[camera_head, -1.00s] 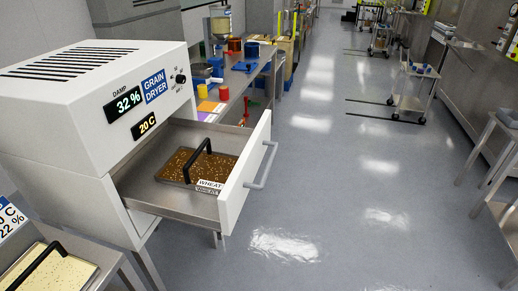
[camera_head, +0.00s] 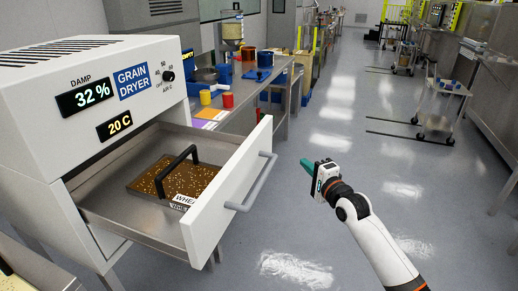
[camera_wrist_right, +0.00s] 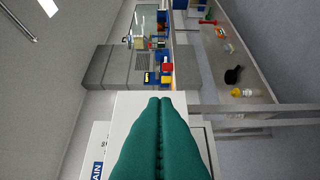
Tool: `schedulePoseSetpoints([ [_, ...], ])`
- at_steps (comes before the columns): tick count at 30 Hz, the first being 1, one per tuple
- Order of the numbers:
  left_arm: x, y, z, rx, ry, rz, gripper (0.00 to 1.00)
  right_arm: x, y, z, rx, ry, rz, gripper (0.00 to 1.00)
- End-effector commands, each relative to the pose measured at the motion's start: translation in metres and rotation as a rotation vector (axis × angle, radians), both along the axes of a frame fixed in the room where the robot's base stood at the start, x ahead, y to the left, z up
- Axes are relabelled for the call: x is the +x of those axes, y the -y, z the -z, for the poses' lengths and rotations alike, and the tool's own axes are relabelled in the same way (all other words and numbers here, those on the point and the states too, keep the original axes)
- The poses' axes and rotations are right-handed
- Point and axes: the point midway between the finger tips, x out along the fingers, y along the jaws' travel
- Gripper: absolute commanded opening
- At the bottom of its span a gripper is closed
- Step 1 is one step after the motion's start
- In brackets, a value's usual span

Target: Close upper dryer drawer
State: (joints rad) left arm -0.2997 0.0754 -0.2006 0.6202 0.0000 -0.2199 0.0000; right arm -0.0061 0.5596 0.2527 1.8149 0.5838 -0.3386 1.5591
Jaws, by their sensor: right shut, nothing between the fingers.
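The white grain dryer (camera_head: 60,130) stands at the left of the head view, with its upper drawer (camera_head: 225,195) pulled well out. The drawer has a white front with a grey bar handle (camera_head: 262,185). Inside it lies a tray of brown grain (camera_head: 175,180) with a black handle and a wheat label. My right gripper (camera_head: 312,165), with green fingers, is to the right of the drawer handle in the picture, apart from it. In the right wrist view the green fingers (camera_wrist_right: 160,140) are shut together and empty. My left gripper is not in view.
A workbench (camera_head: 235,115) with yellow and red cups, coloured sheets and a hopper machine stands behind the drawer. Clear grey floor (camera_head: 330,210) lies right of the drawer. A wheeled trolley (camera_head: 435,110) stands farther right.

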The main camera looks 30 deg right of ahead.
Motion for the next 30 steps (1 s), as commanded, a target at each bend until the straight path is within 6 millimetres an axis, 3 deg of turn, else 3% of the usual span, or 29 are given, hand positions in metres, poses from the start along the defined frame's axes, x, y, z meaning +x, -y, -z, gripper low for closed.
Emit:
schedulePoseSetpoints([
  [5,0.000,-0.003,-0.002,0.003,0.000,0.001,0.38,0.016,0.001,-0.006,0.009,0.010,-0.002,0.00],
  [19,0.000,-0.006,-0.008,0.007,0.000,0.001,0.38,0.105,0.005,-0.005,0.007,0.007,-0.001,0.00],
  [24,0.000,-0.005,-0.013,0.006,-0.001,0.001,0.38,0.122,-0.011,-0.005,0.008,0.007,-0.001,0.00],
  [30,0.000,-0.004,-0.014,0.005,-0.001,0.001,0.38,0.129,-0.018,-0.003,0.005,0.005,-0.001,0.00],
])
